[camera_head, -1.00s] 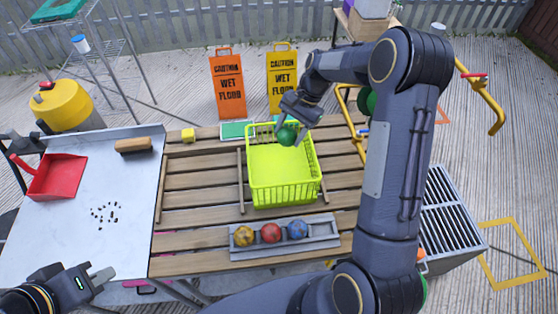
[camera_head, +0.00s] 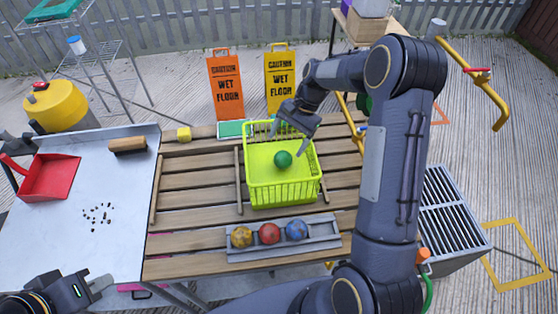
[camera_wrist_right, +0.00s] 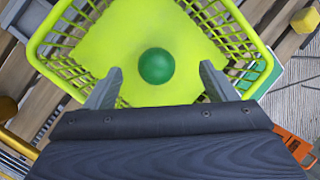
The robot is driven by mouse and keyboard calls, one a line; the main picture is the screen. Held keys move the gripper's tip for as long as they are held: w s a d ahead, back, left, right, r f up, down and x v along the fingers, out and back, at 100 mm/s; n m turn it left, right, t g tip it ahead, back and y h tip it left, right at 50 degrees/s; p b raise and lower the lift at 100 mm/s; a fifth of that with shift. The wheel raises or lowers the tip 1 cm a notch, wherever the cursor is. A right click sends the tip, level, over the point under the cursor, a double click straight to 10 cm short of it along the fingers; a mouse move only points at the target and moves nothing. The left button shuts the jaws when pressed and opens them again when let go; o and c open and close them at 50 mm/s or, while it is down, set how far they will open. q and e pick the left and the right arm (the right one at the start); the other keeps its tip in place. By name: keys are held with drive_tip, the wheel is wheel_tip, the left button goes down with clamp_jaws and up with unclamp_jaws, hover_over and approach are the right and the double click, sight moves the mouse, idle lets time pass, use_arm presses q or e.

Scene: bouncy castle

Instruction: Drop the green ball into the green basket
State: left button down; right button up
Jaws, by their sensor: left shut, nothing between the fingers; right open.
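The green ball (camera_head: 283,159) is inside the yellow-green basket (camera_head: 283,193) on the slatted wooden table. In the right wrist view the ball (camera_wrist_right: 156,66) shows between and beyond the fingertips, against the bottom of the basket (camera_wrist_right: 100,40). My right gripper (camera_head: 292,137) is open and empty above the basket's far side. Its two spread fingers also show in the right wrist view (camera_wrist_right: 158,88). I cannot tell whether the ball touches the basket floor. My left gripper (camera_head: 104,281) is shut and empty at the lower left, by the front of the white table.
A grey tray (camera_head: 328,241) with yellow, red and blue balls lies in front of the basket. A red dustpan (camera_head: 50,178) and a brush (camera_head: 128,145) lie on the white table (camera_head: 110,245). Orange (camera_head: 227,87) and yellow (camera_head: 281,80) wet-floor signs stand behind.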

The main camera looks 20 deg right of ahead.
drive_tip(key=v, duration=0.7)
drive_tip(key=shift+d+r+b, duration=0.15)
drive_tip(key=shift+r+b, duration=0.25)
drive_tip(key=shift+b, duration=0.05)
drive_tip(key=s+a+r+n+t, duration=0.35)
drive_tip(key=s+r, duration=0.55)
drive_tip(key=s, duration=0.4)
drive_tip(key=s+a+f+n+t, duration=0.1)
drive_tip(key=s+a+n, duration=0.1)
drive_tip(key=s, duration=0.5)
drive_tip(key=s+a+f+n+t+h, duration=0.1)
drive_tip(key=s+a+f+n, duration=0.1)
drive_tip(key=s, duration=0.6)
drive_tip(key=shift+s+a+n+t, duration=0.25)
drive_tip(key=shift+a+n+t, duration=0.15)
drive_tip(key=shift+n, duration=0.65)
